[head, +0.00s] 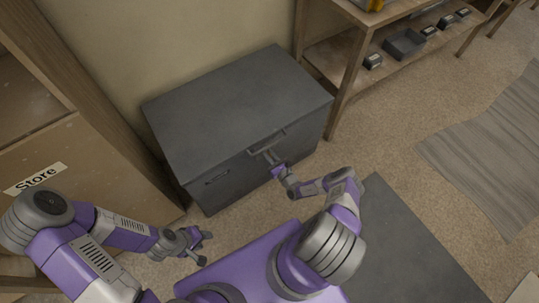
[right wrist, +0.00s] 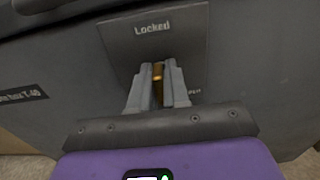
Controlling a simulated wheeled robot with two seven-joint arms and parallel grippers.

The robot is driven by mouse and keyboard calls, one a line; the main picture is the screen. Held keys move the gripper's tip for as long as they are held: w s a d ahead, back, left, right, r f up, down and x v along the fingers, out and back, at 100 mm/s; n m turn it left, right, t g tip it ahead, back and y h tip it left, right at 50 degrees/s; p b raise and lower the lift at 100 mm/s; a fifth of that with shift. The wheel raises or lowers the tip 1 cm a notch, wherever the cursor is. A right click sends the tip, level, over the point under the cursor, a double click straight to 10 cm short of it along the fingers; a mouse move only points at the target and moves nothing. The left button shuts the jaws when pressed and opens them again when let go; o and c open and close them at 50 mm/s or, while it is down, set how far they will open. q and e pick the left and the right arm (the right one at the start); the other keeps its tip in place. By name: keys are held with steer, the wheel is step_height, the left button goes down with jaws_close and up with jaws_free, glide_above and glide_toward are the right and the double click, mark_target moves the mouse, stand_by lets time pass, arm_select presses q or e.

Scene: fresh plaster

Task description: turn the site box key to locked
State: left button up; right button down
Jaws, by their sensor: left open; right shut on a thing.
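The site box (head: 235,105) is a dark grey chest with a closed lid, standing against the wall in the head view. In the right wrist view its front carries a dark plate (right wrist: 190,45) reading "Locked" at the top; a second word at the lower right is partly covered. My right gripper (right wrist: 157,82) is shut on the brass key (right wrist: 157,72), which shows as a narrow upright strip between the fingers, below "Locked". The fingers hide the keyhole and most of the key. My left gripper (head: 203,246) is open and empty, low in front of the box's left side.
Grey mats (head: 400,240) lie on the otherwise clear carpet at right.

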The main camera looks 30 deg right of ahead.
steer(key=c, duration=1.2)
jaws_free()
steer(key=s+p, duration=0.2)
steer(key=s, duration=0.5)
steer(key=shift+s+d, duration=0.25)
steer(key=shift+s, duration=0.05)
